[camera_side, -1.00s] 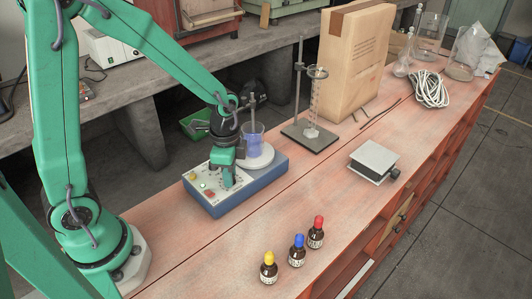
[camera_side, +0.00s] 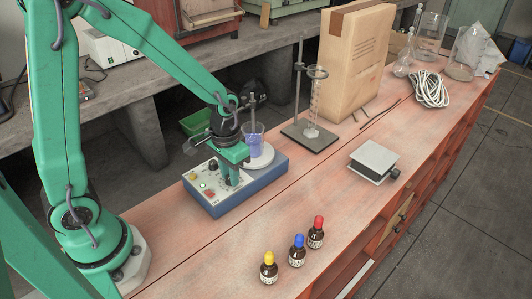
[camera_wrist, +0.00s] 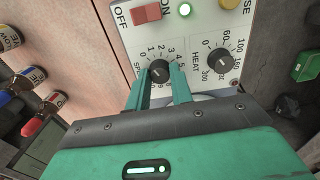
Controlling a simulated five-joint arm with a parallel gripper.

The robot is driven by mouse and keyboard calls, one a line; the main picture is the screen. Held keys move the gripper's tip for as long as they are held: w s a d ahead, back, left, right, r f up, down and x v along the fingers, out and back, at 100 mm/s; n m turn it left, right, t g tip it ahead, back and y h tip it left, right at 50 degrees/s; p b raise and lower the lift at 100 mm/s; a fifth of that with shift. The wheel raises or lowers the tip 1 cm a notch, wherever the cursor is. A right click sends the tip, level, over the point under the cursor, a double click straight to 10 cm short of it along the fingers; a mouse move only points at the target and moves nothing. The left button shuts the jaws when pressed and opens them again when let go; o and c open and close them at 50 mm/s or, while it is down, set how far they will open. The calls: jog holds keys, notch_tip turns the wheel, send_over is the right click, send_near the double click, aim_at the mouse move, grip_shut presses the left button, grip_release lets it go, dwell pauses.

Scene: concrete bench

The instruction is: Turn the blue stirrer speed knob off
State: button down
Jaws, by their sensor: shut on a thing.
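The blue stirrer (camera_side: 232,208) sits on the bench with a pale control panel on its front. In the wrist view its dark speed knob (camera_wrist: 160,71) has a number scale around it, with 0 at the upper left. My gripper (camera_wrist: 161,80) has one finger on each side of this knob and is shut on it. The knob's pointer is a small white mark, too small to read surely against the scale. In the side view my gripper (camera_side: 227,181) reaches down onto the panel, and its fingers hide the knob.
A beaker of bluish liquid (camera_side: 252,141) stands on the stirrer plate, close behind my gripper. Three capped bottles stand in front, with clear bench between.

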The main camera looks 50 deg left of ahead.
jog(key=shift+n, duration=1)
jog(key=c, duration=1.2)
grip_release()
jog(key=shift+c, duration=0.2)
jog(key=shift+r, duration=0.1)
jog(key=shift+r, duration=3.85)
jog(key=shift+r, duration=0.1)
